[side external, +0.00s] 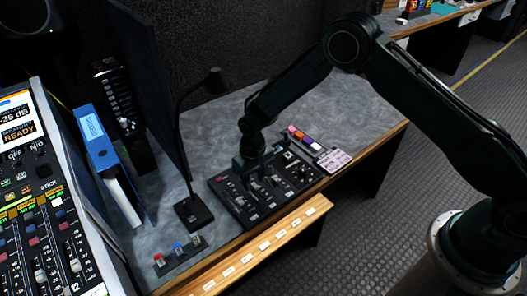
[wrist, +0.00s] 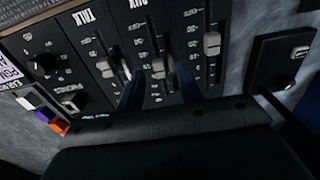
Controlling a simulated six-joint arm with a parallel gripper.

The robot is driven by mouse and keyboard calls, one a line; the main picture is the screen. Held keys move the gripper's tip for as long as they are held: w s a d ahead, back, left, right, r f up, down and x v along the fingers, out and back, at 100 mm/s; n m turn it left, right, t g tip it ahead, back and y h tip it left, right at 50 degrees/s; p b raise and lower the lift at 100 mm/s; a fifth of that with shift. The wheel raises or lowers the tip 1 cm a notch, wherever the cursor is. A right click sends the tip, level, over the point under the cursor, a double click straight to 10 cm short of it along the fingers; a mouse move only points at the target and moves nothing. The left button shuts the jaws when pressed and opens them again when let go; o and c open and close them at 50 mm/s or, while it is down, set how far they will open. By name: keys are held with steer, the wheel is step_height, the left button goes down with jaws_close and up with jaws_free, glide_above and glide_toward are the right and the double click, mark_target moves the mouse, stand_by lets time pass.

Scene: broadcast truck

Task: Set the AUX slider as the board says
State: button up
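The AUX slider (wrist: 158,70) has a pale grey cap on a dark control panel (side external: 222,188). In the wrist view it lies between the TALK slider (wrist: 105,69) and a third slider (wrist: 212,44), whose cap sits higher in the picture. My gripper (wrist: 158,84) has one dark finger on each side of the AUX cap, with a gap between the fingers; I cannot tell whether either touches the cap. In the side view my gripper (side external: 262,180) is down over the panel and hides part of it. A screen (side external: 16,118) at far left reads "-35 dB" and "MEMORY READY".
A gooseneck microphone (side external: 194,212) stands left of the panel, near a small button strip (side external: 180,255). Coloured blocks (side external: 304,138) and a printed card (side external: 333,160) lie to its right. A blue binder (side external: 95,135) stands further left. The grey desktop (side external: 350,110) behind is clear.

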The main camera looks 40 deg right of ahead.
step_height(320, 180, up, 13)
stand_by(0.6)
step_height(320, 180, up, 12)
steer(key=t, duration=0.1)
glide_above(255, 185)
steer(key=s+d, duration=0.5)
steer(key=s+d+r+t, duration=0.2)
steer(key=s+d+r, duration=0.2)
steer(key=s+r, duration=0.45)
steer(key=s+d+r+t, duration=0.1)
steer(key=s+d, duration=0.2)
steer(key=s, duration=0.6)
steer(key=s+d+r+t, duration=0.1)
steer(key=s+d+r, duration=0.1)
steer(key=s, duration=0.8)
steer(key=shift+d+t, duration=0.3)
steer(key=shift+d, duration=0.2)
